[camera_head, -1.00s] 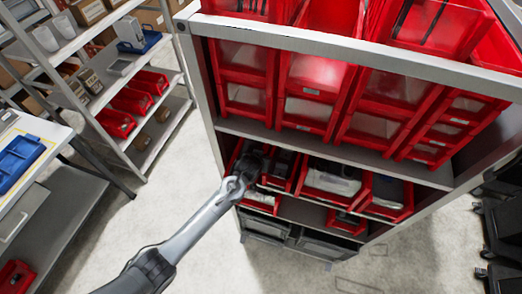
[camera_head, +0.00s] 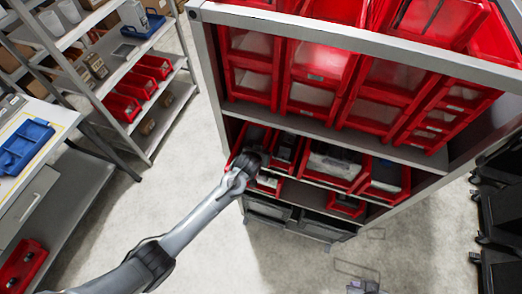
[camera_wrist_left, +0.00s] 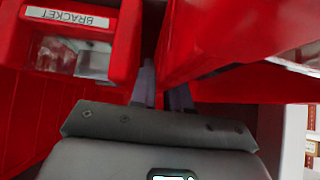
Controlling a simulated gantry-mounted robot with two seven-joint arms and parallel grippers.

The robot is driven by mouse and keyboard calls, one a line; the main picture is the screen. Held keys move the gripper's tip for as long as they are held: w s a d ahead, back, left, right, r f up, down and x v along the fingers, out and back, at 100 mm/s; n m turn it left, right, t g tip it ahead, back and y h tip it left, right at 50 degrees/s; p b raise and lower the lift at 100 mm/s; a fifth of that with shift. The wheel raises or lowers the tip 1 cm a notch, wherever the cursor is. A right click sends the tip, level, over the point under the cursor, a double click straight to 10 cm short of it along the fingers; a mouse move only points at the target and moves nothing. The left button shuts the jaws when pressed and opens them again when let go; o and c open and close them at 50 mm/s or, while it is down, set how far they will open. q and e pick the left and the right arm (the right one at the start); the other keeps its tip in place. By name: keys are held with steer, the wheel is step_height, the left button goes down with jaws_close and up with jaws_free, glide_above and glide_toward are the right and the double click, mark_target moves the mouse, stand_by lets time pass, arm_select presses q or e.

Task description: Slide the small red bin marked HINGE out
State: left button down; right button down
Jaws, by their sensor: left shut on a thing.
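My left gripper (camera_head: 251,158) reaches the left end of the middle shelf row. In the left wrist view its two fingers (camera_wrist_left: 163,92) go into the narrow gap between two red bins. It is shut on a red bin (camera_wrist_left: 230,45), seemingly at its edge; the grip itself is partly hidden. No HINGE label is readable. The bin on the left of the wrist view has an upside-down BRACKET label (camera_wrist_left: 67,17). A small grey part at the head view's bottom edge may be my right gripper (camera_head: 363,287); its jaws cannot be made out.
Tall red bins (camera_head: 318,80) fill the shelf above. More red bins (camera_head: 335,165) stand to the right in the same row. A grey post (camera_wrist_left: 292,140) is close beside the gripper.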

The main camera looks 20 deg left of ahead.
arm_select(q)
steer(key=c, duration=1)
jaws_free()
steer(key=b+v, duration=0.1)
steer(key=v, duration=0.9)
steer(key=shift+s+r, duration=0.25)
steer(key=shift+s, duration=0.05)
